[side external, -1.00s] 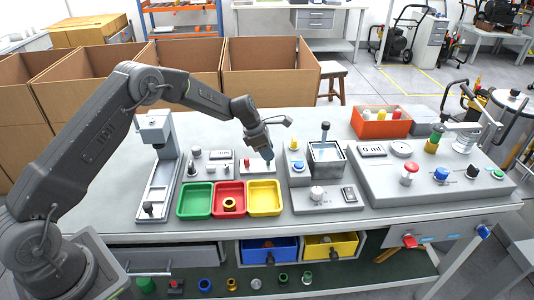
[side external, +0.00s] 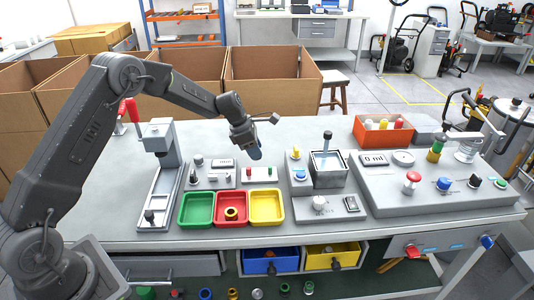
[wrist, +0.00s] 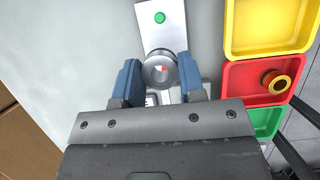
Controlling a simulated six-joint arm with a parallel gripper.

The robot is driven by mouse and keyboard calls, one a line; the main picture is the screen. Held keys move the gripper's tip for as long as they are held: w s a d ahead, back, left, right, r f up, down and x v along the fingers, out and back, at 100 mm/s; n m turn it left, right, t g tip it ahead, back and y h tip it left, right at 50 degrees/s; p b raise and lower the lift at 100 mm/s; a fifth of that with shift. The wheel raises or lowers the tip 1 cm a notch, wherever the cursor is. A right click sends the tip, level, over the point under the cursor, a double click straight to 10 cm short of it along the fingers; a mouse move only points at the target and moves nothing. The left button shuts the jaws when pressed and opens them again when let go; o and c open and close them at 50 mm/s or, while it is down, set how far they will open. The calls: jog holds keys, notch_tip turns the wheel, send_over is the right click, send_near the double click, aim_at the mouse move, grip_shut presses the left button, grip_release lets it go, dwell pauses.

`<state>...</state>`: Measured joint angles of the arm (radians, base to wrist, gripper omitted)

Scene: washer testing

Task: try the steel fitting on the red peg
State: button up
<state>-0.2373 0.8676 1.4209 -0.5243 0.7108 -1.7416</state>
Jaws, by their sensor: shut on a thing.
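In the wrist view my gripper (wrist: 160,85) is shut on the steel fitting (wrist: 147,72), a round grey ring held between two blue fingers. Through its hole I see part of the red peg (wrist: 163,68) and some pale plate. The fitting appears above the peg; its exact height cannot be told. In the side view my gripper (side external: 255,153) hangs tilted over the grey peg block (side external: 258,179). The red peg (side external: 248,172) shows there just below and left of the fingertips. The fitting is not clear in that view.
A green peg (wrist: 159,17) stands on the same block. Green (side external: 196,221), red (side external: 217,218) and yellow (side external: 266,220) trays lie in front; the red one holds a brass-coloured ring (side external: 231,214). A grey station with a square vessel (side external: 328,178) stands right.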

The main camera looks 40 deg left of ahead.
aim_at(248, 168)
jog(key=shift+s+a+r, duration=0.4)
jog(key=shift+s+a, duration=0.45)
jog(key=shift+s, duration=0.15)
jog(key=shift+f, duration=2.1)
jog(key=shift+f, duration=0.25)
jog(key=shift+f, duration=0.2)
jog(key=shift+r, duration=2.7)
